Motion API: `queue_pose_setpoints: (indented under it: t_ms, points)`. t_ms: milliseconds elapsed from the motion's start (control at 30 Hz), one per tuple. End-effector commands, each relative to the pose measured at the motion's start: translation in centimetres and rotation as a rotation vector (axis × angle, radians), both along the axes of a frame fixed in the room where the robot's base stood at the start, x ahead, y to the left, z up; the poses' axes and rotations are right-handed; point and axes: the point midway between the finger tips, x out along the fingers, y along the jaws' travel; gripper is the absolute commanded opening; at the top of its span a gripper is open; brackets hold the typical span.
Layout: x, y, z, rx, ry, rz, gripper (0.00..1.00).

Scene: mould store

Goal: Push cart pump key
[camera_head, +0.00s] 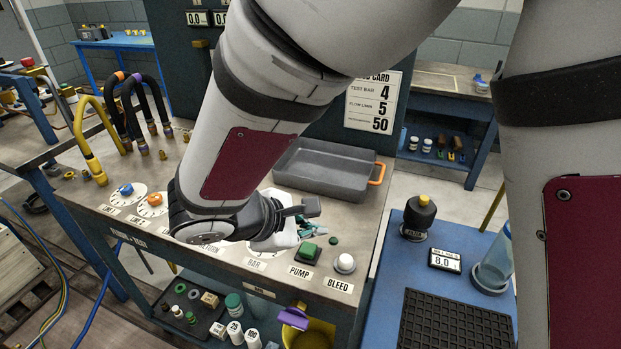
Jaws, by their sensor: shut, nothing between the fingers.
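The pump key is a green square button (308,251) on the cart's top (222,256), just behind the white PUMP label (299,272). My gripper (309,208) is shut and empty above the cart's top, behind and close to the green key in the picture. A dark fingertip part shows past the arm's round wrist; the rest of the fingers is partly hidden. The key is in plain view with nothing on it. I cannot tell the exact height between gripper and key.
A white round BLEED button (345,263) sits right of the key. A grey tray (329,166) with an orange handle stands behind. Blue and orange knobs (153,199) and yellow and black hoses are at left. A blue table (455,262) with a dark bottle (418,214) stands right.

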Motion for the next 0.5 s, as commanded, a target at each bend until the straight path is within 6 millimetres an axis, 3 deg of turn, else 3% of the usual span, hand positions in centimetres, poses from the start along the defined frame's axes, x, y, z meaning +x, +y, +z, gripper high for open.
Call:
queue_pose_setpoints:
  t_ms: [500]
  points:
    - [-0.1,0.0,4.7,0.000,0.000,-0.002,0.00]
